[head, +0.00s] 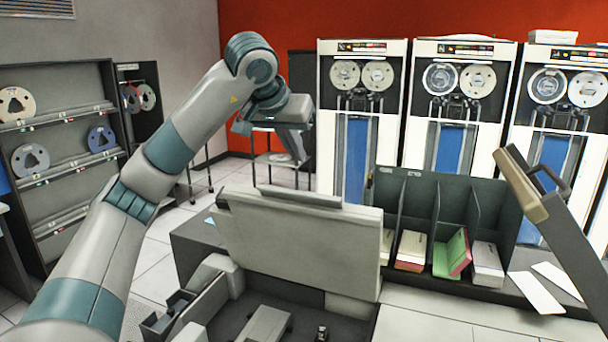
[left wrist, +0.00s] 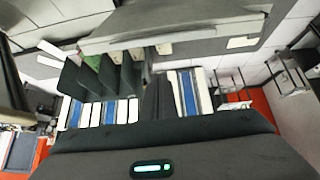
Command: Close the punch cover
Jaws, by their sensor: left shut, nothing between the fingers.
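The punch cover (head: 300,245) is a wide pale grey panel. It stands raised and tilted back above the punch (head: 265,325), whose dark inside is open to view. My left gripper (head: 294,150) is beyond and above the cover's top edge in the head view, pointing down. It is shut and empty, and looks apart from the cover. In the left wrist view, a long grey panel (left wrist: 170,32) that looks like the cover crosses the top. The fingertips cannot be made out there. My right gripper is not in view.
A dark card rack (head: 450,205) with several card stacks stands right of the cover. Loose white cards (head: 537,291) lie on the desk at right. A beige-and-dark angled piece (head: 522,186) rises in the right foreground. Tape cabinets (head: 390,120) stand behind.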

